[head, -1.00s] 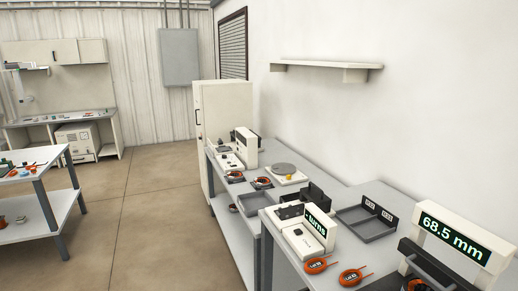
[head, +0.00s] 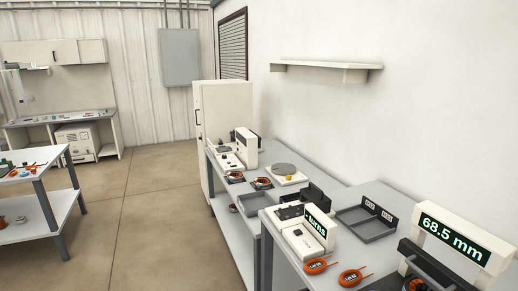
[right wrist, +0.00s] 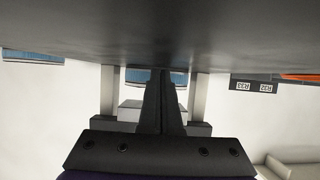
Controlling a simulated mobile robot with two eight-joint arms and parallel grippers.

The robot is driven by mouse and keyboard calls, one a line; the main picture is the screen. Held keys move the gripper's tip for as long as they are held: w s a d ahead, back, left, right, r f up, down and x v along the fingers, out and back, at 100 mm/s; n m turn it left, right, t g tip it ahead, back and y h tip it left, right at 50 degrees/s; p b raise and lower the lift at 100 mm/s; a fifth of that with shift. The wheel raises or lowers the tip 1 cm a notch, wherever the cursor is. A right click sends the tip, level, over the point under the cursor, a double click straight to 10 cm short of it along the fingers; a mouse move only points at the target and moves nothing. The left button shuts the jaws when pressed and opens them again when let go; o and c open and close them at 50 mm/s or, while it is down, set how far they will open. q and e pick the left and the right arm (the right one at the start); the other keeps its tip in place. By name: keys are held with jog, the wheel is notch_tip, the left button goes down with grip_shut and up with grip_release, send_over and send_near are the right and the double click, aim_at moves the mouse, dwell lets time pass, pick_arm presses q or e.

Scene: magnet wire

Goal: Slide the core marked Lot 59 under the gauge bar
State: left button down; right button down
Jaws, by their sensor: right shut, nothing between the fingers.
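The gauge, with a white frame and a display reading 68.5 mm (head: 455,238), stands at the right of the near bench in the head view. An orange core (head: 416,285) shows at its left base, cut by the picture's bottom edge. Two more orange cores (head: 317,266) lie side by side left of it; their labels are too small to read, so I cannot tell which is Lot 59. In the right wrist view my right gripper (right wrist: 163,75) is shut and empty, in front of white uprights and a blue display (right wrist: 150,76). My left gripper is not in view.
A turns counter (head: 308,235) stands behind the two cores. A grey divided tray (head: 366,222) with small labels sits near the wall. In the right wrist view a large dark surface (right wrist: 160,35) fills the top, and an orange edge (right wrist: 300,76) shows at right beside upside-down labels.

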jog(key=shift+d, duration=0.25)
jog(key=shift+a, duration=0.25)
jog(key=shift+d, duration=0.1)
dwell(0.4)
jog(key=shift+d, duration=0.15)
jog(key=shift+a, duration=0.3)
jog(key=shift+d, duration=0.1)
